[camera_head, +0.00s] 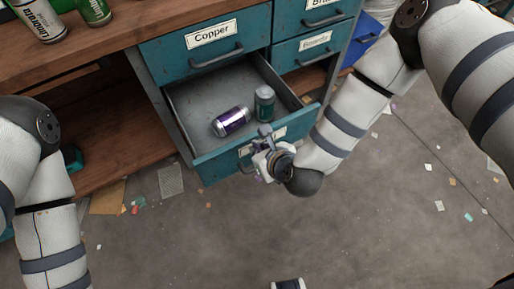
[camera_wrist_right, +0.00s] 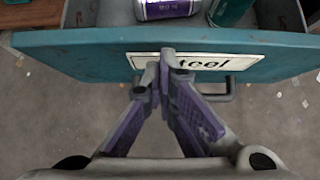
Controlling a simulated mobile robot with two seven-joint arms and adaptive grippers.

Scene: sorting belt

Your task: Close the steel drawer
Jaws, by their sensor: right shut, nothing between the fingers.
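The steel drawer (camera_head: 213,165) is a teal drawer pulled out below the one labelled Copper. A purple-and-silver can (camera_head: 231,121) lies on its side in it, and a dark green can (camera_head: 264,103) is beside it. My right gripper (camera_head: 263,135) is at the drawer's front panel. In the right wrist view, the shut fingertips (camera_wrist_right: 167,62) are in front of the label, covering part of its text, with nothing between them. The drawer handle (camera_wrist_right: 215,90) shows partly behind the fingers. I cannot tell whether the tips touch the panel.
The Copper drawer (camera_head: 205,46) above is shut, as are the drawers to its right. Cans (camera_head: 40,20) stand on the wooden worktop (camera_head: 110,25). The grey floor (camera_head: 190,240) in front is open, with small scraps scattered about.

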